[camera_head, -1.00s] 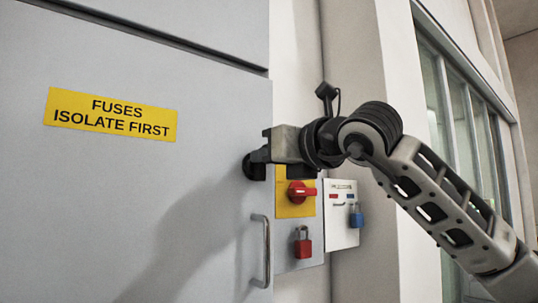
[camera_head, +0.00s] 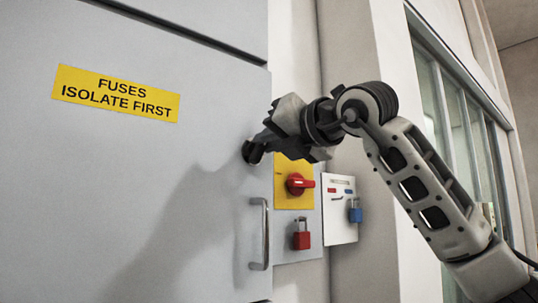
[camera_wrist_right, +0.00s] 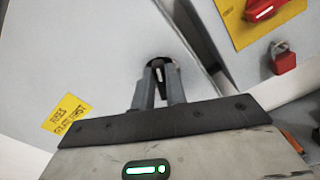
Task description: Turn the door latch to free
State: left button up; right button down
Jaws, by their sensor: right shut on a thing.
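The door latch (camera_head: 250,152) is a small dark round knob near the right edge of the grey cabinet door (camera_head: 215,240). My right gripper (camera_head: 262,146) reaches it from the right and is shut on it, with the hand tilted. In the right wrist view the two fingers (camera_wrist_right: 158,82) close around the latch (camera_wrist_right: 161,66), whose dark round base and pale slot show at the fingertips. Most of the latch is hidden by the fingers in the head view. My left gripper is not in view.
A vertical door handle (camera_head: 259,235) sits below the latch. A red rotary switch (camera_head: 298,184) on a yellow plate, a red padlock (camera_head: 301,236) and a blue padlock (camera_head: 355,211) are close on the right. A yellow fuses label (camera_head: 116,93) is on the door.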

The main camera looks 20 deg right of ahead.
jog(key=m+b, duration=0.1)
jog(key=m, duration=0.1)
jog(key=shift+d+f+m+b, duration=0.15)
jog(key=shift+f+m+b, duration=0.05)
jog(key=shift+m+b, duration=0.2)
pick_arm(q)
jog(key=b, duration=0.1)
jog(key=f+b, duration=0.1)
jog(key=b, duration=0.1)
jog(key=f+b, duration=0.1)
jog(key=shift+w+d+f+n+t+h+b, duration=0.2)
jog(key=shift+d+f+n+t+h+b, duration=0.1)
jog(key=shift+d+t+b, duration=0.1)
pick_arm(e)
jog(key=m, duration=0.9)
jog(key=shift+w+d+f+m, duration=0.1)
jog(key=shift+d+f+m, duration=0.15)
jog(key=shift+f+m, duration=0.15)
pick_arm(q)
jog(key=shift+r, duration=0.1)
pick_arm(e)
jog(key=c, duration=1.4)
grip_release()
jog(key=shift+c, duration=0.2)
